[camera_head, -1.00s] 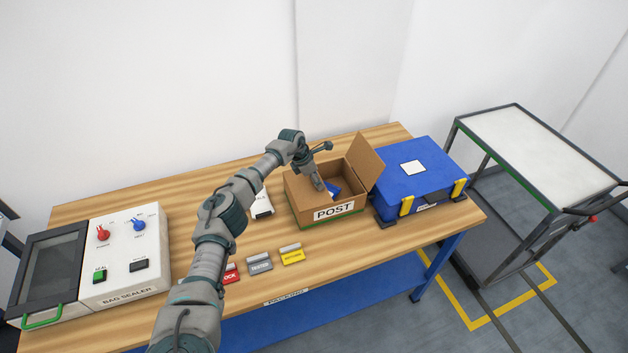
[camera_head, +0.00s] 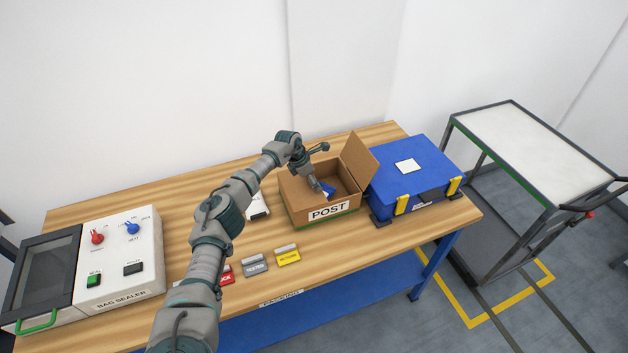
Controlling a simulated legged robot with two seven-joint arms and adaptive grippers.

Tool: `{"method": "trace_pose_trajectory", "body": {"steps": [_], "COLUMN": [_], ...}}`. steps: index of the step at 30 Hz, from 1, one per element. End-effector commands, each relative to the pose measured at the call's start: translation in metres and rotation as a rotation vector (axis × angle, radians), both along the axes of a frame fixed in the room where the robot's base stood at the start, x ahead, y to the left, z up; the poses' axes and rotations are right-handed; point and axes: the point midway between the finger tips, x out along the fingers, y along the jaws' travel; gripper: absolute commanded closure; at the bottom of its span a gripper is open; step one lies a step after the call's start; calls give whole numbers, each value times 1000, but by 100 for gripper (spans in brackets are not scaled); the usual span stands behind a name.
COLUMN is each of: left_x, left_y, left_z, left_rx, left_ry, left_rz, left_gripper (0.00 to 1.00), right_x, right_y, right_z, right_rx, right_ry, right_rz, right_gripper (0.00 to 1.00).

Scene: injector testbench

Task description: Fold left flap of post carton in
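The brown post carton (camera_head: 329,211) stands on the wooden bench with its POST label facing me. Its right flap (camera_head: 359,158) stands up, leaning outward to the right. A brown panel (camera_head: 296,192) at the left of the opening looks like the left flap lying inward, partly behind my arm; its exact angle is unclear. My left gripper (camera_head: 318,185) points down at the carton's opening, beside that panel. A small blue item (camera_head: 328,191) shows in the carton by the fingertips. I cannot tell whether the fingers are open or touching anything. My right gripper is out of view.
A blue case (camera_head: 414,180) with yellow latches stands close to the carton's right. A bag sealer (camera_head: 119,255) is at the bench's left. Several small label blocks, including a yellow one (camera_head: 287,257), lie in front. A white-topped cart (camera_head: 530,150) stands at the right.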

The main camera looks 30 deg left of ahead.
Motion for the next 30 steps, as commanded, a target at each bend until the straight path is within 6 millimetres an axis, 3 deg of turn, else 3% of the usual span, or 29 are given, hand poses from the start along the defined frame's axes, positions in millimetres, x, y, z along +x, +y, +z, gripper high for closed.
{"method": "trace_pose_trajectory", "body": {"steps": [10,22,30], "left_x": [-2,-25,-33], "left_y": [3,22,29], "left_z": [7,84,110], "left_rx": [3,1,1], "left_ry": [0,-4,0], "left_rz": [1,-1,0], "left_gripper": [17,17,17], "right_x": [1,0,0], "right_y": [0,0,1], "right_z": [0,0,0], "right_rx": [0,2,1], "right_ry": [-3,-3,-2], "right_rz": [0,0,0], "right_gripper": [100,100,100]}}
